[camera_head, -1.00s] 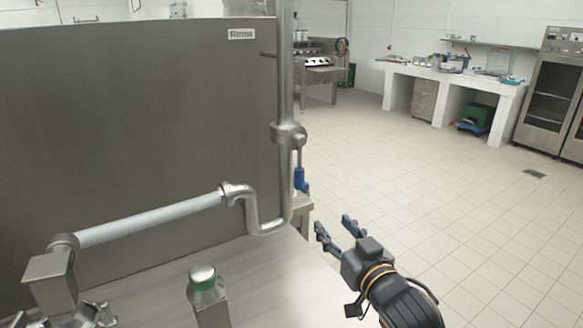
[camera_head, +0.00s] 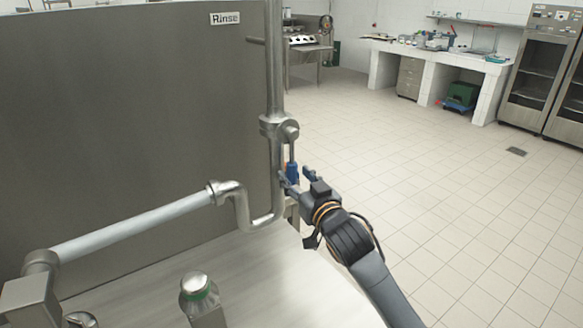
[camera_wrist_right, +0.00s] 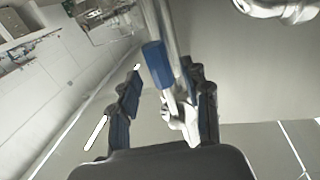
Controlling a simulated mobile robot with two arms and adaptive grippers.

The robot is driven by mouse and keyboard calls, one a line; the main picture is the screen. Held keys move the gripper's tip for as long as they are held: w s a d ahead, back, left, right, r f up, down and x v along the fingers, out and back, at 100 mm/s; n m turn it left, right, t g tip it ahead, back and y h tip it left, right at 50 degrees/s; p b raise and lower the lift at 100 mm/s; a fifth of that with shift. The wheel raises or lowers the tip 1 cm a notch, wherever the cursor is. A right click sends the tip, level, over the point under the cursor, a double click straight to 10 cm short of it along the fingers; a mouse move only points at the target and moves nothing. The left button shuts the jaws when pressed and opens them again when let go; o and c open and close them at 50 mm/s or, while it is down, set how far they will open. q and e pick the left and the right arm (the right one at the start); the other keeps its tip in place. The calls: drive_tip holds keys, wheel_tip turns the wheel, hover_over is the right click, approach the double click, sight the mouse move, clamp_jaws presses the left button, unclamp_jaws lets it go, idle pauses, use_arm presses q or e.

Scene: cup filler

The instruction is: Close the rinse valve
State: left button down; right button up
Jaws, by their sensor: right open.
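The rinse valve (camera_head: 278,127) sits on the upright steel pipe below the "Rinse" label (camera_head: 225,18). Its handle hangs down along the pipe and ends in a blue grip (camera_head: 292,173). My right gripper (camera_head: 299,181) is open at the blue grip, its fingers pointing at the pipe. In the right wrist view the blue grip (camera_wrist_right: 155,58) shows beyond and between the open fingers (camera_wrist_right: 165,108), nearer the right finger. I cannot tell whether a finger touches it. My left gripper is not in view.
A steel panel (camera_head: 130,120) stands behind the pipes. A bent pipe with a white tube (camera_head: 135,233) runs to the left above the steel counter (camera_head: 270,295). A steel post with a green ring (camera_head: 195,287) stands in front. Tiled floor (camera_head: 450,190) is open at the right.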

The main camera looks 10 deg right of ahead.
sight(294, 174)
drive_tip(key=shift+w+a, duration=0.15)
drive_tip(key=shift+w, duration=0.65)
drive_tip(key=shift+w+a, duration=0.15)
drive_tip(key=shift+w, duration=0.6)
clamp_jaws()
